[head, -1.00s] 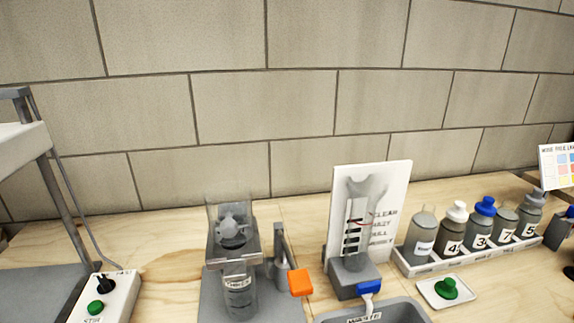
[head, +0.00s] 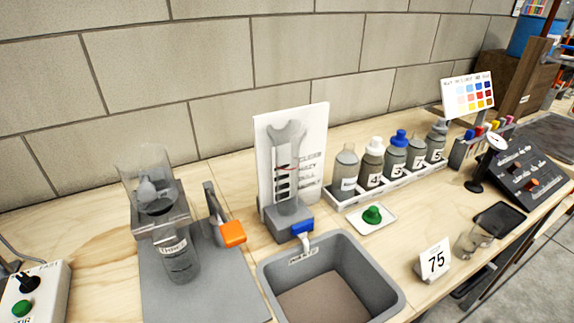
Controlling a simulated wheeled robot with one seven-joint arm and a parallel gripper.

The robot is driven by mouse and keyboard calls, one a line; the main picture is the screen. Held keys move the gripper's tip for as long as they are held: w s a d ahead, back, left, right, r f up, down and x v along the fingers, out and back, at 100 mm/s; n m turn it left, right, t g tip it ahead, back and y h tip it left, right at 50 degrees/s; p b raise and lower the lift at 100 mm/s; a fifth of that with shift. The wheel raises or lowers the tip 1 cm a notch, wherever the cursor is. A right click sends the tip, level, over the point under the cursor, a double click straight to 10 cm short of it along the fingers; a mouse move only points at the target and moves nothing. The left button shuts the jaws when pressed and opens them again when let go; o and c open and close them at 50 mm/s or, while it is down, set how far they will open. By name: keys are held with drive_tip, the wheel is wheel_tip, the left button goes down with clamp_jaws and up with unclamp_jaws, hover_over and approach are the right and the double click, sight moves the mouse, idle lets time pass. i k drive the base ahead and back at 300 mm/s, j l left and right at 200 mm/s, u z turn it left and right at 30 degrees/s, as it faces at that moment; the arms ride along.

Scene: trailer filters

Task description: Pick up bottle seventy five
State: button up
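Several grey bottles stand upright in a white rack against the wall. From left they are an open-topped bottle with a small unreadable label (head: 345,171), a white-capped bottle marked 4 (head: 371,166), a blue-capped bottle marked 3 (head: 394,158), an open-looking bottle marked 7 (head: 415,154), and a grey-topped bottle marked 5 (head: 436,143). No single bottle label clearly reads 75. A white card reading 75 (head: 434,262) stands on the counter front, beside a clear glass vessel (head: 474,240). My gripper is in neither frame.
A green cap (head: 372,214) lies on a small white tray in front of the rack. A grey sink (head: 381,277), a stand with a grey vessel (head: 178,262), a colour chart (head: 468,97) and a dark control panel (head: 527,178) surround it. Bare wood lies between sink and card.

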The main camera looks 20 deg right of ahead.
sight(417, 148)
drive_tip(key=z, duration=0.5)
drive_tip(key=l+z, duration=0.35)
drive_tip(key=k+l+z, duration=0.1)
drive_tip(key=l+z, duration=0.65)
drive_tip(key=i+l, duration=0.15)
drive_tip(key=l, duration=0.3)
drive_tip(key=i+j, duration=0.1)
drive_tip(key=j, duration=0.25)
drive_tip(key=i+j, duration=0.15)
drive_tip(key=j, duration=0.15)
drive_tip(key=i+j, duration=0.1)
drive_tip(key=j, duration=0.25)
drive_tip(key=i+j, duration=0.1)
drive_tip(key=j, duration=0.2)
